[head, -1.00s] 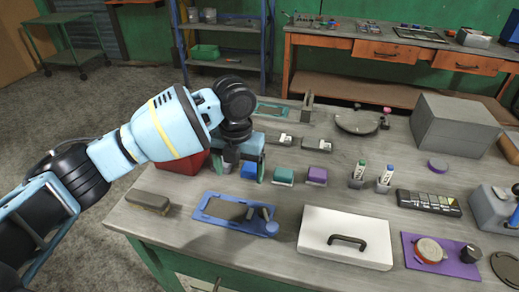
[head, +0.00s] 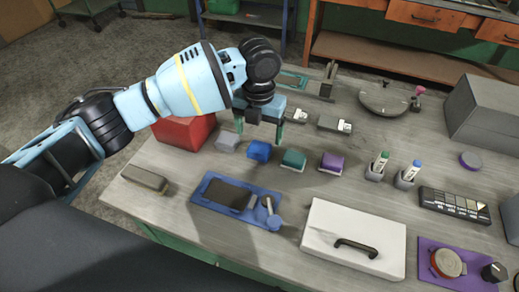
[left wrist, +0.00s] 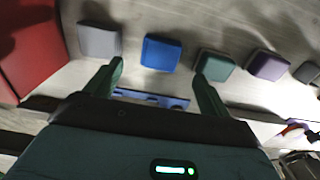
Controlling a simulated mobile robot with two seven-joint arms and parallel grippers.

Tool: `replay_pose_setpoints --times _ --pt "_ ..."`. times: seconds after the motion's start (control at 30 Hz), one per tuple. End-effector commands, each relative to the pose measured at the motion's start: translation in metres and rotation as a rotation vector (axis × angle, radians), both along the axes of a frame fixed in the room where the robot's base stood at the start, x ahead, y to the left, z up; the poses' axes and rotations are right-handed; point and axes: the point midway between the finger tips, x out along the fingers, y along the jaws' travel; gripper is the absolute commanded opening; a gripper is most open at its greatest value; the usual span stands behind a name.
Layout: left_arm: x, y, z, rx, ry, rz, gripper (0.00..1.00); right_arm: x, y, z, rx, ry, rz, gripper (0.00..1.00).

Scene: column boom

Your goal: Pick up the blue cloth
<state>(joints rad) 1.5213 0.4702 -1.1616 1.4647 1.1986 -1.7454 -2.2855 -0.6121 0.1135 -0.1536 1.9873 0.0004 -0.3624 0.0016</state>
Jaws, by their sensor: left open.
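The blue cloth (head: 259,151) is a small folded block on the workbench, in a row between a grey cloth (head: 227,139) and a teal cloth (head: 293,160). A purple cloth (head: 332,163) ends the row at the right. My left gripper (head: 258,129) is open and empty, with its fingers pointing down over the blue cloth. In the left wrist view the blue cloth (left wrist: 161,53) lies beyond and between the two green fingertips (left wrist: 158,68), apart from both. My right gripper is not in view.
A red box (head: 184,131) stands close to the left of the row. A blue tray (head: 205,203), a brush (head: 145,179) and a white case (head: 330,226) lie in front. Marker holders (head: 405,178) stand to the right.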

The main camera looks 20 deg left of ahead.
Motion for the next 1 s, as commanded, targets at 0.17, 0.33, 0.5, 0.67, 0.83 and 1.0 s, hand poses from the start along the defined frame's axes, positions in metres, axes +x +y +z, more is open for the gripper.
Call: replay_pose_setpoints --times 0.17,0.33,0.5,0.67,0.83,1.0 --pt "0.0 0.0 -0.009 0.002 0.002 0.001 0.82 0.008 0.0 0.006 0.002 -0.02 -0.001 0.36" --pt "0.001 0.0 -0.033 0.001 0.002 0.0 0.82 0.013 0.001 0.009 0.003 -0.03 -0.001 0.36" --pt "0.001 0.0 -0.049 0.001 0.0 0.0 0.82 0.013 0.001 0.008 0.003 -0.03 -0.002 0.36" --pt "0.002 0.0 -0.051 0.0 -0.001 -0.001 0.82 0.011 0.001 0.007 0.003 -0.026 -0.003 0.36" --pt "0.002 0.0 -0.051 0.0 -0.001 -0.001 0.74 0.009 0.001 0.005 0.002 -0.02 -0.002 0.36" --pt "0.002 0.0 -0.051 0.0 -0.001 0.0 0.52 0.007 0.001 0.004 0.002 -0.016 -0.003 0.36"
